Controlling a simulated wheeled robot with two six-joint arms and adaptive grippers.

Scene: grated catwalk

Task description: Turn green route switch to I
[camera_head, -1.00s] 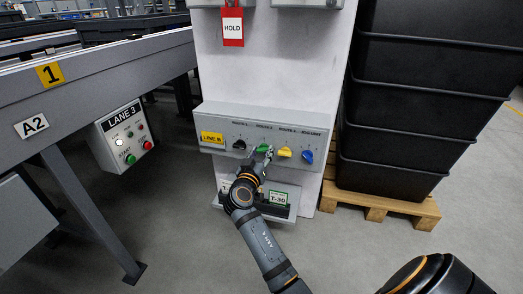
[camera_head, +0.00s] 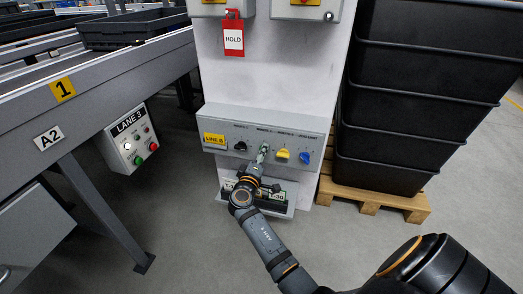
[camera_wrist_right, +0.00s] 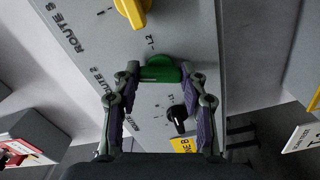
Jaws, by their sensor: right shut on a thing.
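The green route switch (camera_wrist_right: 160,72) shows in the right wrist view, its handle between the two fingertips of my right gripper (camera_wrist_right: 160,73). The right gripper is shut on it. In the head view my right gripper (camera_head: 262,155) reaches the grey switch panel (camera_head: 222,115) and mostly hides the green switch. The handle lies roughly crosswise in the wrist view, near a small "L2" mark; I cannot read which position it points to. My left gripper is not in view.
A black switch (camera_head: 241,146) sits to the left, yellow (camera_head: 283,154) and blue (camera_head: 304,157) switches to the right. A red HOLD tag (camera_head: 234,38) hangs above. A LANE 3 box (camera_head: 131,138) is at left, stacked black crates (camera_head: 410,110) at right.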

